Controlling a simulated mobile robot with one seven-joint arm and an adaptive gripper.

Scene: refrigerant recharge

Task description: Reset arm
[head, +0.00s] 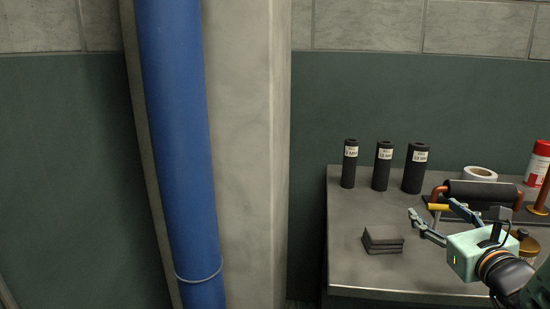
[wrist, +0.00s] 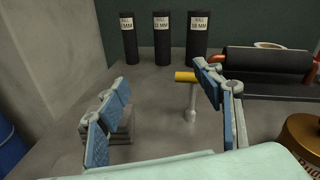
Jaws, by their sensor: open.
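My gripper (head: 432,209) is over the grey worktop (head: 350,268) at the right of the head view, with its fingers spread and nothing held between them. In the wrist view my gripper (wrist: 163,82) also shows open, one blue-padded finger on each side. A small tool with a yellow crossbar (wrist: 186,76) on a grey stem stands beyond the fingers, close to the right one. Its yellow bar (head: 438,207) shows behind the fingers in the head view. A stack of dark square pads (head: 382,239) lies left of my gripper, partly hidden by the left finger in the wrist view.
Three black labelled cylinders (head: 384,166) stand at the back. A black roll on a copper-coloured frame (head: 482,192), a white roll (head: 480,174) and a red-and-white can (head: 538,164) are at the right. A blue pipe (head: 180,150) runs up the wall left of the worktop.

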